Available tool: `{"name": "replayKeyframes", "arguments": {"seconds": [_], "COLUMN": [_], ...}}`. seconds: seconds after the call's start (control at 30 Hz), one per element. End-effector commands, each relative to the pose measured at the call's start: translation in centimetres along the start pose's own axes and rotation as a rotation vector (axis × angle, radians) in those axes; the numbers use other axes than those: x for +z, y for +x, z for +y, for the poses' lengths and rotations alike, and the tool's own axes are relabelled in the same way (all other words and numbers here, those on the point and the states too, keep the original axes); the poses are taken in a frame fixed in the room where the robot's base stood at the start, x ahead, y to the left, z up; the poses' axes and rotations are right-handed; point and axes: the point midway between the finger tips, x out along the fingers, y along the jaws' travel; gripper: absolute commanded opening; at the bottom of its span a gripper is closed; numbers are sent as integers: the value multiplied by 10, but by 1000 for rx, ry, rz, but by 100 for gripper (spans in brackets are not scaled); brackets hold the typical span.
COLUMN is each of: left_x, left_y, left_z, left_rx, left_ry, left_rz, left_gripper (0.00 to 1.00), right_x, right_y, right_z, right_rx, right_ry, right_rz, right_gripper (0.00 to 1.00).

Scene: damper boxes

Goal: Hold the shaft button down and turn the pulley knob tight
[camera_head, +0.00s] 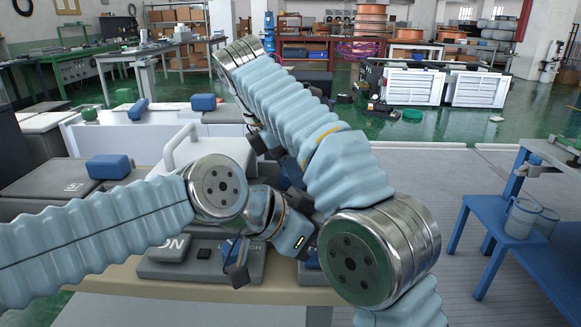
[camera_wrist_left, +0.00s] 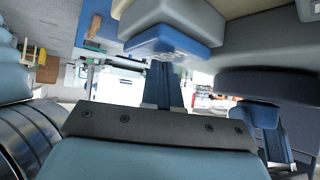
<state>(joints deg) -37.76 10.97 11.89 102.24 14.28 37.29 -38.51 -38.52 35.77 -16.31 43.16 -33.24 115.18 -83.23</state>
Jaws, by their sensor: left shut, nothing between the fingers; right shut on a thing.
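In the left wrist view, which is upside down, my left gripper (camera_wrist_left: 164,72) shows its blue fingers shut together with nothing between them. Their tips are close to a beige-grey box with a blue block (camera_wrist_left: 165,42) on it; I cannot tell if they touch. At the right of that view is a dark round pulley (camera_wrist_left: 265,83) with a blue knob (camera_wrist_left: 254,115). My right gripper (camera_head: 290,168) is shut on what looks like this knob, partly hidden by my arms in the head view. The left fingers are mostly hidden there. I cannot make out the shaft button clearly.
My two arms cross closely over the bench (camera_head: 110,278). Grey boxes with lettering (camera_head: 170,250) stand along its front, and a blue block (camera_head: 108,167) sits on a grey box at left. A blue side table (camera_head: 535,215) stands at right, with open floor between.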

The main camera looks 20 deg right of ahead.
Motion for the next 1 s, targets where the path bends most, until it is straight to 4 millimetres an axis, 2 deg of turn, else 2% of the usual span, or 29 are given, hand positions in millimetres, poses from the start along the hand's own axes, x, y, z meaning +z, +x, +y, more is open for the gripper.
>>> {"name": "replayKeyframes", "arguments": {"seconds": [0.47,0.5,0.63,1.0], "left_x": [2,2,2,2], "left_y": [1,1,1,1], "left_z": [0,0,0,0], "left_rx": [1,1,1,1], "left_ry": [-1,-1,-1,-1], "left_rz": [-3,-3,-4,-4], "left_gripper": [0,0,0,0], "right_x": [0,0,0,0], "right_y": [-1,-1,-1,0], "right_z": [0,0,0,0], "right_rx": [-1,0,0,2], "right_ry": [6,6,6,-2], "right_rz": [0,0,0,2], "right_gripper": [26,62,81,81]}}
